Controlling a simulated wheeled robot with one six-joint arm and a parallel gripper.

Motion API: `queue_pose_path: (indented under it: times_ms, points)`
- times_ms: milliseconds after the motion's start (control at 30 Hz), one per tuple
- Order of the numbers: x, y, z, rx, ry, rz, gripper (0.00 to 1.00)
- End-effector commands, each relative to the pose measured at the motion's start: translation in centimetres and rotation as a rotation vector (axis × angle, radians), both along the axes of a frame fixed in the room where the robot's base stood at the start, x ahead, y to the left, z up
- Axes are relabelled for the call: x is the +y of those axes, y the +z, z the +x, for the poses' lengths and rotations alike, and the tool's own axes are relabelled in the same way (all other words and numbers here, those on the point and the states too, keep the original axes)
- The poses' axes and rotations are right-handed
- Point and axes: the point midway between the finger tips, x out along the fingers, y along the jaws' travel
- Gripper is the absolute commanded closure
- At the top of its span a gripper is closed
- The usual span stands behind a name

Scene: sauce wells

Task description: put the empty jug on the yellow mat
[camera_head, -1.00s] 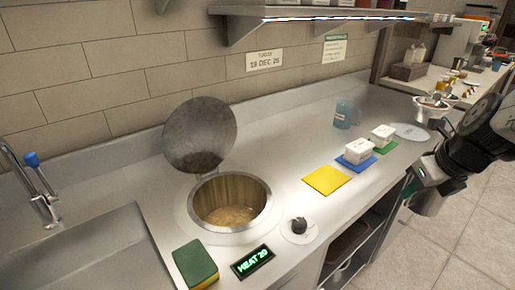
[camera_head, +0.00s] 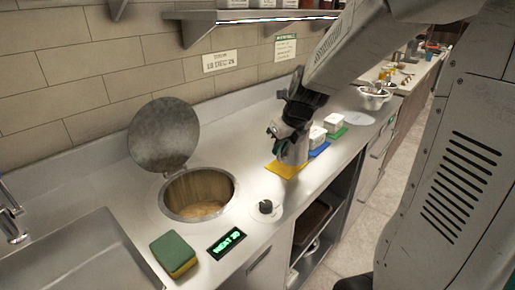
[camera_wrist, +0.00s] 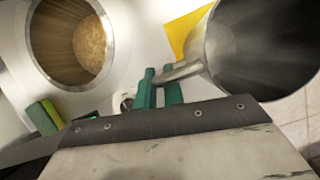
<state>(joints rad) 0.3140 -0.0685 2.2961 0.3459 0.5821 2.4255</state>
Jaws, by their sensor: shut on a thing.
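A grey metal jug (camera_head: 293,151) hangs over the yellow mat (camera_head: 285,171) in the head view. I cannot tell whether its base touches the mat. My gripper (camera_head: 279,131) is shut on the jug's handle. In the wrist view the green fingers (camera_wrist: 159,90) close on the handle, and the jug (camera_wrist: 265,45) opens toward the camera with a dark, bare-looking inside. A corner of the yellow mat (camera_wrist: 186,30) shows beside the jug; the jug hides part of the mat.
Left of the mat is an open well (camera_head: 198,195) with brownish contents and a raised lid (camera_head: 163,135). A knob (camera_head: 265,207) and a sponge (camera_head: 173,255) are near the front. White tubs (camera_head: 317,137) stand right, on blue (camera_head: 320,149) and green mats (camera_head: 337,134).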

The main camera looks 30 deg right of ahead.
Motion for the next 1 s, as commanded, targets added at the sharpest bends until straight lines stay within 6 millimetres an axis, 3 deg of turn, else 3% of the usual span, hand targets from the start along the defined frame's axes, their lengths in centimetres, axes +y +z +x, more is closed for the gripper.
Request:
queue_pose_path:
  times_ms: [100,333,567,933,967,1000]
  points:
    - [0.1,-0.2,1.8,0.000,0.003,0.000,1.00]
    - [0.1,-0.4,3.4,0.000,0.001,0.001,1.00]
    - [0.1,-3.7,3.2,0.000,0.000,0.001,1.00]
    - [0.2,-4.2,3.2,0.000,0.001,0.001,1.00]
    - [0.2,-4.1,3.2,-0.001,0.001,0.001,0.82]
    - [0.2,-4.1,3.2,-0.001,0.001,0.001,0.71]
